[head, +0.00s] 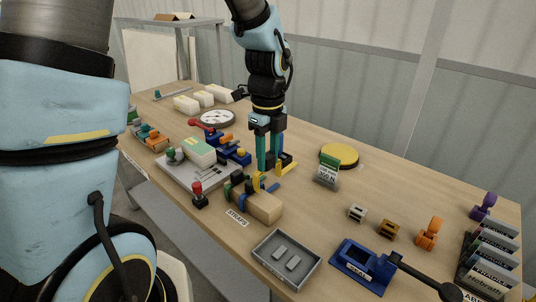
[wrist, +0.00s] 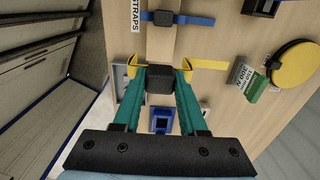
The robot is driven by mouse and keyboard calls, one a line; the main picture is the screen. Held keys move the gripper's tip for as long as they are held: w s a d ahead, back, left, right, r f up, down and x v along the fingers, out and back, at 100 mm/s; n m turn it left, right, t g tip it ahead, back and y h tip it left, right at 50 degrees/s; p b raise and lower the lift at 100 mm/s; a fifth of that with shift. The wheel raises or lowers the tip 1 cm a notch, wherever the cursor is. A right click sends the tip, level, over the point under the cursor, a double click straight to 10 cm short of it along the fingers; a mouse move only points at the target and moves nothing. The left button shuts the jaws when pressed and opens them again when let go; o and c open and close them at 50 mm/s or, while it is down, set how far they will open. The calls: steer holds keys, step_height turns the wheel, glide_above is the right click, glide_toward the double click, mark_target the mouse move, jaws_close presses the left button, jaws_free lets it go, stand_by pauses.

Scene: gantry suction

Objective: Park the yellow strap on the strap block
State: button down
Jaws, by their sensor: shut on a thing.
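A blue strap (wrist: 200,21) with a black buckle lies across the block. A dark green strap piece shows at the block's left end in the head view. I cannot tell whether the yellow strap touches the block.
A red-handled stamp (head: 198,195) and a grey machine plate (head: 180,172) stand left of the block. A grey tray (head: 286,259) and a blue scale-like device (head: 360,265) lie nearer.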

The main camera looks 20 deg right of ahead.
steer(key=b, duration=0.3)
glide_above(268, 202)
steer(key=shift+f, duration=2.7)
steer(key=shift+p, duration=0.7)
steer(key=shift+f+b, duration=1.8)
steer(key=shift+f, duration=1.25)
steer(key=shift+c, duration=1.9)
jaws_free()
step_height(268, 202, up, 11)
steer(key=shift+f+b, duration=0.1)
steer(key=shift+b, duration=0.35)
